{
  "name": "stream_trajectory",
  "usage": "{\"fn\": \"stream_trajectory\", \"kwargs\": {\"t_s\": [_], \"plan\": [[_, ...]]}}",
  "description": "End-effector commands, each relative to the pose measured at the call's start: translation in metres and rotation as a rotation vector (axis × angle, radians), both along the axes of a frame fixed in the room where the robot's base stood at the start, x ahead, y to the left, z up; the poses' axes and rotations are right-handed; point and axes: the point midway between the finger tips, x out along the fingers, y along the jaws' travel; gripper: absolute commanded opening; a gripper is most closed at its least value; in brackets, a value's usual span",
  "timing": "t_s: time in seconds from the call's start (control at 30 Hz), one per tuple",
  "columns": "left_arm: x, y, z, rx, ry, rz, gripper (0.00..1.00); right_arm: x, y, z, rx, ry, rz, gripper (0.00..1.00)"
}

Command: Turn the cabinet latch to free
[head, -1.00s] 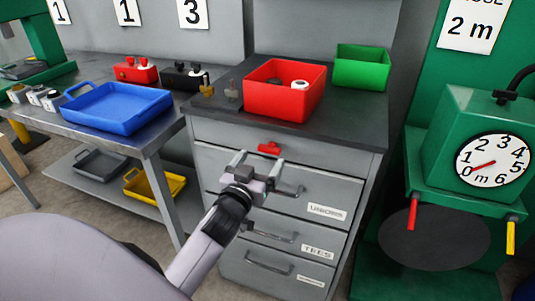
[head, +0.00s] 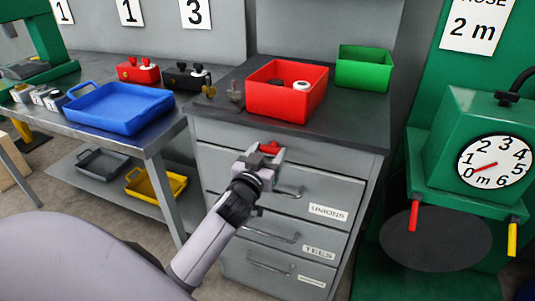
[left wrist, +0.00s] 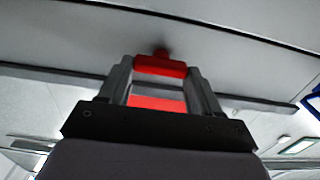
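The red cabinet latch (head: 270,147) is on the grey cabinet's (head: 224,131) front, above the top drawer handle, lying roughly crosswise. My left gripper (head: 264,155) is right in front of it, with its fingers spread and partly covering it. In the left wrist view the latch (left wrist: 160,66) fills the space between the fingertips (left wrist: 160,75), one finger at each end. I cannot tell whether the fingers touch it. A second red patch shows lower between the fingers; what it is, is unclear. My right gripper is not in view.
A red bin (head: 287,101) and a green bin (head: 362,73) stand on the cabinet top. Drawer handles (head: 290,192) stick out below my gripper. A bench with a blue tray (head: 119,115) is at the left. A green machine with a dial (head: 493,161) is at the right.

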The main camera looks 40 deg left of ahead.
Motion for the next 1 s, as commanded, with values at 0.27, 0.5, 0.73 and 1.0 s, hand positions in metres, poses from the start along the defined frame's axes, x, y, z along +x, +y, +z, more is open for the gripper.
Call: {"fn": "stream_trajectory", "kwargs": {"t_s": [0.27,0.5,0.73,1.0], "plan": [[0.0,-0.001,0.0,0.049,0.012,-0.001,0.33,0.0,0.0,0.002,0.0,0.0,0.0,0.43],[0.0,-0.001,0.001,0.194,0.048,0.0,0.33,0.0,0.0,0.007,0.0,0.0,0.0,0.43],[0.0,-0.002,0.0,0.402,0.097,-0.001,0.33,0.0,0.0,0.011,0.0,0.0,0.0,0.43],[0.001,-0.004,-0.001,0.652,0.157,-0.001,0.33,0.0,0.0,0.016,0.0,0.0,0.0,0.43]]}}
